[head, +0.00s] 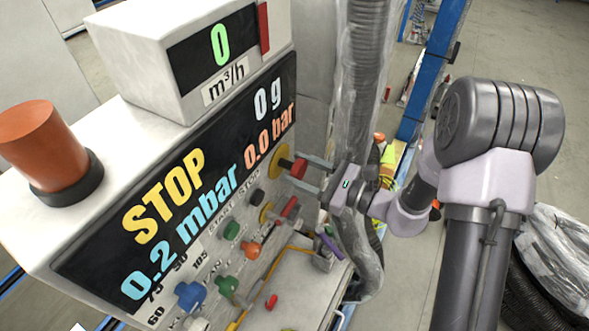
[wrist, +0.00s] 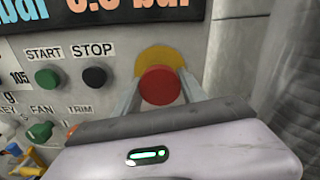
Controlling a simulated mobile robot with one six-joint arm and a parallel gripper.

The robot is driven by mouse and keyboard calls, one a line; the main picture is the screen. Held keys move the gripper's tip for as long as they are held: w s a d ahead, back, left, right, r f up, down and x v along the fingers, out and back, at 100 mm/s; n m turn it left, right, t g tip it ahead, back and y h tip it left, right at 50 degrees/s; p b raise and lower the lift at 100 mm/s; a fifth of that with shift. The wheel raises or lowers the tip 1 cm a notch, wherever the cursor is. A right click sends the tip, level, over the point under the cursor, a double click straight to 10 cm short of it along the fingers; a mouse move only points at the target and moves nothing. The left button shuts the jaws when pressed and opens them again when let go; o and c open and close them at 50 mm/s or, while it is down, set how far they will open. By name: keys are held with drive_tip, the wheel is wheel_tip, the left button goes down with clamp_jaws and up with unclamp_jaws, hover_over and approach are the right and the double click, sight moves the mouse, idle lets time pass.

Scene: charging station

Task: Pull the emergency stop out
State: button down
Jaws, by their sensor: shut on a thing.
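The emergency stop is a red round button (head: 299,168) on a yellow disc (head: 283,157), at the right end of the panel in the head view. In the wrist view the red button (wrist: 160,86) is straight ahead, with the yellow disc (wrist: 162,59) showing behind its top. My gripper (head: 311,171) reaches in from the right, its two fingers on either side of the button. In the wrist view the fingers (wrist: 160,92) flank the red button closely left and right. The gripper is shut on it. The far side of the button is hidden.
A black STOP button (wrist: 94,77) and a green START button (wrist: 47,79) sit left of the emergency stop. Several coloured knobs and a red-yellow switch (head: 288,207) lie below. A wrapped grey hose (head: 357,120) hangs close behind my gripper.

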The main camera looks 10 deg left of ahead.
drive_tip(key=c, duration=0.7)
unclamp_jaws()
drive_tip(key=shift+d, duration=0.15)
drive_tip(key=shift+o, duration=0.2)
drive_tip(key=v, duration=1.7)
drive_tip(key=shift+s+d, duration=0.15)
drive_tip(key=shift+s, duration=0.05)
